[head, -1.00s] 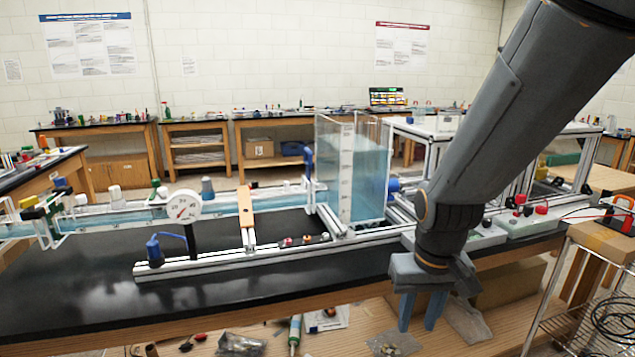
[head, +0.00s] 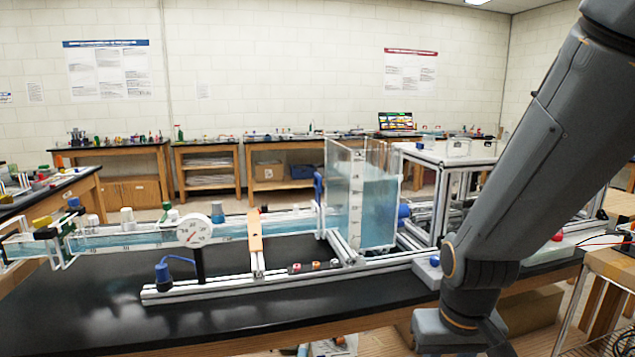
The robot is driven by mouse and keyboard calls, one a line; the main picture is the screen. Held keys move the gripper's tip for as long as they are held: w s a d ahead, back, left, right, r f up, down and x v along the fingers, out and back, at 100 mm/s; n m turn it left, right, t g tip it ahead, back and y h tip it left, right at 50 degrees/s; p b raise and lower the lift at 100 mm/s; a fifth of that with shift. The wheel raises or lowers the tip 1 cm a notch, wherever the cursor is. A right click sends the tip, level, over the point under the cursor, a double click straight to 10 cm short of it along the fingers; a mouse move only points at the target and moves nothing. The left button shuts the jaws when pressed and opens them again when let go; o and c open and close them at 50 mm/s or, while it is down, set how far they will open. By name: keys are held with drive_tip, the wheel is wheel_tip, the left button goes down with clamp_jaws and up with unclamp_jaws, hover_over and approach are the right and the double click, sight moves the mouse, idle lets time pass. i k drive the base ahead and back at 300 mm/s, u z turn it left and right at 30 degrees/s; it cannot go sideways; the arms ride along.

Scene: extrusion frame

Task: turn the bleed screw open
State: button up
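No part stands out clearly as the bleed screw. Small red, orange and dark fittings (head: 315,266) sit on the front aluminium rail, left of the water tank. Several caps and knobs stand on the clear water channel (head: 130,239), including a white cap (head: 127,215). A round white gauge (head: 194,231) with a red needle stands on a black post in front of the channel. My gripper (head: 456,335) is at the bottom, right of centre, in front of the bench edge. Its fingers are cut off by the picture's lower border, and I see nothing held.
A clear tank (head: 380,210) of blue water stands mid-bench. An aluminium frame (head: 470,190) stands right, partly behind my arm. The black benchtop (head: 80,300) is clear at front left.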

sight(93, 220)
drive_tip(key=u, duration=1.25)
